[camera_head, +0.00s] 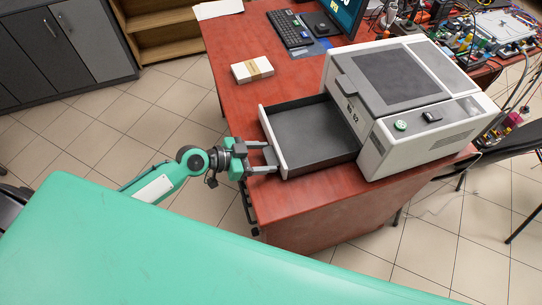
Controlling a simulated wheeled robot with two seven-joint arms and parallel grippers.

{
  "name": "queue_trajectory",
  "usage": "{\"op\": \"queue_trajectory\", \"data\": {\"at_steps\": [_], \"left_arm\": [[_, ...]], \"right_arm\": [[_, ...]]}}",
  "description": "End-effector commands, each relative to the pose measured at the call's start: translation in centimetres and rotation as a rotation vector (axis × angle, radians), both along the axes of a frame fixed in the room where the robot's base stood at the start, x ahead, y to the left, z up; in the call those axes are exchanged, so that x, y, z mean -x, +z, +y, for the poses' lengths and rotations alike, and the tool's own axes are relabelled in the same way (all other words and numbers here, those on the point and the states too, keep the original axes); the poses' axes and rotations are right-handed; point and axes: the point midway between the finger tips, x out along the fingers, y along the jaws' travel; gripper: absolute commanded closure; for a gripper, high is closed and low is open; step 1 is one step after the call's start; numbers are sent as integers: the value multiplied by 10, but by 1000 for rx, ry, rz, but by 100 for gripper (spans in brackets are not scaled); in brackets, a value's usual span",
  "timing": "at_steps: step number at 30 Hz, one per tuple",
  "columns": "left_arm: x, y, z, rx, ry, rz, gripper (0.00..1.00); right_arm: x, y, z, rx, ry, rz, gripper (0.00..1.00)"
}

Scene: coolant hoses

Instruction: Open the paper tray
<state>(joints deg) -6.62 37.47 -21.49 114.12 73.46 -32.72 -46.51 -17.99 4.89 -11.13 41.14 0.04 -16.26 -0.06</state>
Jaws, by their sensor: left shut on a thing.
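The paper tray (316,143) is a dark, empty drawer with a light front panel. It stands pulled out to the left from the white and grey printer (398,106) on the red-brown desk. My left gripper (268,159) is at the tray's front panel, near its lower end, shut on it; the exact contact at the fingertips is hard to see. My right gripper is not in view.
A banded stack of paper (252,69) lies on the desk behind the tray. A keyboard (289,29) and a monitor are at the back. Cables and small parts crowd the right.

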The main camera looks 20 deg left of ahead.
Motion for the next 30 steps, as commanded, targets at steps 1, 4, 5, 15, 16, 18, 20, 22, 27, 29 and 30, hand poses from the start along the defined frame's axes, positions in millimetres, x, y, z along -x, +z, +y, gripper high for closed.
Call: {"op": "queue_trajectory", "data": {"at_steps": [1, 4, 5, 15, 16, 18, 20, 22, 27, 29, 30], "left_arm": [[1, 0, 1, 0, -1, 2, 78], [1, 0, 2, 1, -1, 1, 78], [1, 0, 2, 1, 0, 1, 78], [1, 0, 1, 1, 0, 1, 15], [1, 0, 1, 1, 0, 1, 15], [1, 0, 1, 1, 0, 1, 15], [1, 0, 1, 1, 0, 1, 15], [1, 0, 1, 1, 0, 1, 15], [4, 1, 6, -2, 0, 1, 15], [7, 2, 11, -2, 1, 1, 15], [10, 3, 14, -3, 1, 1, 15]], "right_arm": [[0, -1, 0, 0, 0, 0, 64], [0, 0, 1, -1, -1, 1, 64], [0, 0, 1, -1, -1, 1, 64], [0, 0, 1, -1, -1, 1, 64], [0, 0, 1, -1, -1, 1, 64], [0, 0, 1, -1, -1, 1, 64], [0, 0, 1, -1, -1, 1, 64], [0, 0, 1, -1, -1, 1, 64], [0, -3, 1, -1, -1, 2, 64], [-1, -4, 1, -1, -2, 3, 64], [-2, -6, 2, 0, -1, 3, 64]]}}
